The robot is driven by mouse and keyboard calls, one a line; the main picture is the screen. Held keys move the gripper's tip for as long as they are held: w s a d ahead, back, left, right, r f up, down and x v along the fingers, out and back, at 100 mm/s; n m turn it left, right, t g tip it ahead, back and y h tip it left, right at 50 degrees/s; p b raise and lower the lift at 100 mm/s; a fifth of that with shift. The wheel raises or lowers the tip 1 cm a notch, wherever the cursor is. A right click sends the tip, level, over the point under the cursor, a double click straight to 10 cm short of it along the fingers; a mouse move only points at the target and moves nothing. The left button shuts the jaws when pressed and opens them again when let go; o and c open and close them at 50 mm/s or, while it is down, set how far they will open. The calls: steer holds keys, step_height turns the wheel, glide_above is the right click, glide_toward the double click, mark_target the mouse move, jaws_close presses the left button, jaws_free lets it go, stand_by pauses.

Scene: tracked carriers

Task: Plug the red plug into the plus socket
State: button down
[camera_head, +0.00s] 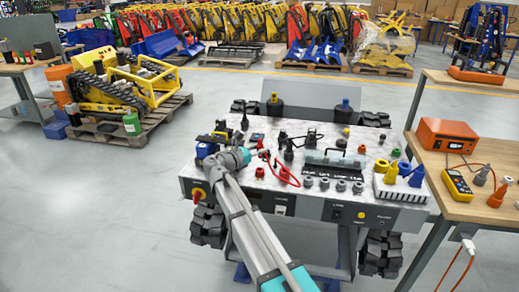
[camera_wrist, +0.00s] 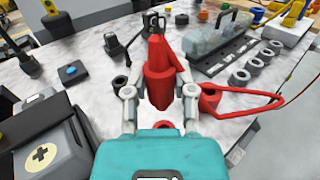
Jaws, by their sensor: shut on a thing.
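My gripper (camera_wrist: 159,92) is shut on a red plug (camera_wrist: 158,78), which stands roughly upright between the two fingers in the wrist view. A red cable (camera_wrist: 245,93) loops to the right of it; the cable also shows in the head view (camera_head: 287,176). In the head view my gripper (camera_head: 258,153) is above the left part of the speckled worktop.
The speckled worktop (camera_wrist: 103,58) holds several grey rings (camera_wrist: 240,77), a clear-lidded case (camera_wrist: 215,42) and a black connector (camera_wrist: 111,46). A blue-topped button (camera_wrist: 72,72) lies left of the gripper. In the head view, a wooden bench (camera_head: 474,192) stands at the right.

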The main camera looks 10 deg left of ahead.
mark_target(259, 157)
steer(key=shift+f+b, duration=1.95)
steer(key=shift+f, duration=0.2)
steer(key=shift+f+b, duration=1.35)
stand_by(1.7)
steer(key=shift+c, duration=1.8)
jaws_free()
steer(key=shift+s+a, duration=0.1)
steer(key=v, duration=1.1)
steer(key=shift+s+a, duration=0.25)
steer(key=shift+s, duration=0.05)
steer(key=shift+s, duration=0.1)
